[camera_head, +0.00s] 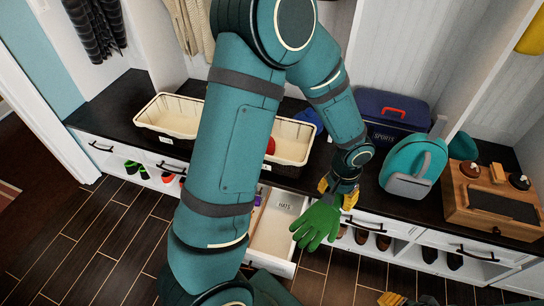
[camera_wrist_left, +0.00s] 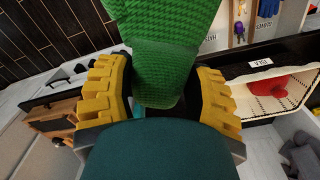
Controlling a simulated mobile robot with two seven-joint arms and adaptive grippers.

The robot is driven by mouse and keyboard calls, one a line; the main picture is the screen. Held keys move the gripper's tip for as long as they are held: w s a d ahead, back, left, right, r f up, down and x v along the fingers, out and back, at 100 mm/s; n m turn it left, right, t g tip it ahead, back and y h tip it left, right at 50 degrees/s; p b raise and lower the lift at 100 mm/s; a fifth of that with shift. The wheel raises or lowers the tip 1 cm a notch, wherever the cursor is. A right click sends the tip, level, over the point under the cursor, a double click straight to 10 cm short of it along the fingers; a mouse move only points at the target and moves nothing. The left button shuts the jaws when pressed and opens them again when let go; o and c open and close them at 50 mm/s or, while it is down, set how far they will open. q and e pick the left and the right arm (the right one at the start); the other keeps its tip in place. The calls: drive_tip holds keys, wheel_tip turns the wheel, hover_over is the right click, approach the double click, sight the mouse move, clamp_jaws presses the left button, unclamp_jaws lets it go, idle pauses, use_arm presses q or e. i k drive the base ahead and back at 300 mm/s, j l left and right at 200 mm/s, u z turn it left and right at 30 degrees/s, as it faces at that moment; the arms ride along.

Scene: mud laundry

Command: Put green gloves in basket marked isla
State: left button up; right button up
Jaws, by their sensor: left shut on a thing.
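My left gripper (camera_head: 345,192) is shut on a green glove (camera_head: 315,222), which hangs in front of the bench above the open drawer. In the left wrist view the knitted glove (camera_wrist_left: 160,75) sits between the yellow fingers (camera_wrist_left: 158,95). I cannot tell whether it is one glove or a pair. Two cream baskets stand on the dark bench: a left basket (camera_head: 150,118) and a right basket (camera_head: 297,153) with a red item inside. My arm hides part of both. Yellow pieces at the bottom edge may be my right gripper (camera_head: 392,299).
An open drawer (camera_head: 272,240) labelled HATS projects below the glove. A blue sports box (camera_head: 390,115), a teal backpack (camera_head: 415,168) and a wooden box (camera_head: 490,200) stand on the bench to the right. Shoes sit in the cubbies beneath.

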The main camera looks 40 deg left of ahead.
sight(290, 158)
drive_tip(key=i+l+u, duration=0.15)
drive_tip(key=l, duration=0.25)
drive_tip(key=i+l+u, duration=0.2)
drive_tip(key=l, duration=0.15)
drive_tip(key=i+l+u, duration=0.5)
drive_tip(key=i, duration=0.15)
drive_tip(key=i+u, duration=0.15)
drive_tip(key=i+l, duration=0.05)
drive_tip(key=i, duration=0.05)
